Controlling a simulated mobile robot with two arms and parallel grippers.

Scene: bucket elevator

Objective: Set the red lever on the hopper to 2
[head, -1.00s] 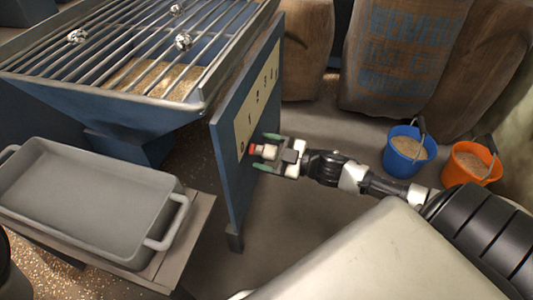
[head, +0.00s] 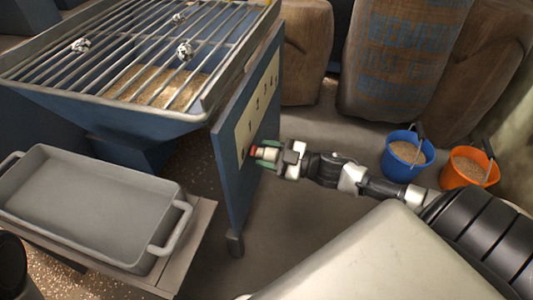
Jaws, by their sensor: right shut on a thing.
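The blue hopper (head: 165,122) stands at the upper left with a metal grate over grain. Its blue side panel (head: 232,185) carries a pale scale plate (head: 262,92) with numbers running up from the lower end. The red lever (head: 254,151) shows as a small red tip at the lower part of the scale, close to the panel. My right gripper (head: 265,153) reaches in from the right and is shut on the lever. Its green fingertips sit around the red part and hide most of it.
A grey tray (head: 60,222) with handles rests on a low stand at the lower left. Blue (head: 400,165) and orange (head: 462,175) buckets of grain stand at the right. Sacks (head: 400,60) stand behind them. The floor between panel and buckets is open.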

